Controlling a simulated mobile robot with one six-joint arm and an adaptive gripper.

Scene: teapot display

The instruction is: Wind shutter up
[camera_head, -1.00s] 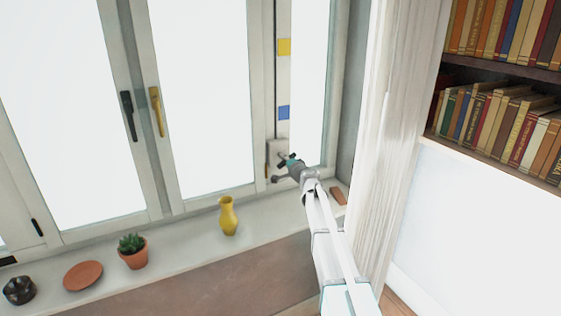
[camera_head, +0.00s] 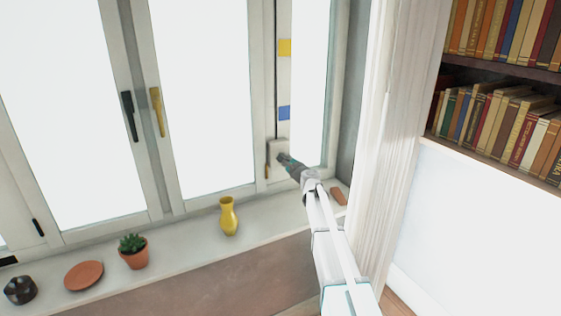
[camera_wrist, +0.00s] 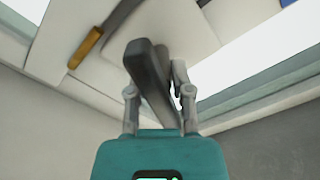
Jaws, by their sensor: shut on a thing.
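A pale winder box (camera_head: 275,147) sits on the narrow frame strip at the right of the windows. It appears as a pale plate (camera_wrist: 195,25) in the wrist view. A dark grey crank (camera_wrist: 145,70) stands out from it. My gripper (camera_wrist: 157,88) is shut on the crank, with one finger on each side. In the head view my gripper (camera_head: 288,162) is at the box, and the crank is mostly hidden behind it. A yellow marker (camera_head: 285,47) and a blue marker (camera_head: 284,112) are on the strip above. The panes look bright white; I cannot make out a shutter.
On the sill (camera_head: 185,240) stand a yellow vase (camera_head: 228,216), a potted plant (camera_head: 133,252), a terracotta saucer (camera_head: 83,275) and a dark object (camera_head: 19,290). A brown block (camera_head: 338,195) lies right of my arm. A pale curtain (camera_head: 385,140) hangs close on the right.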

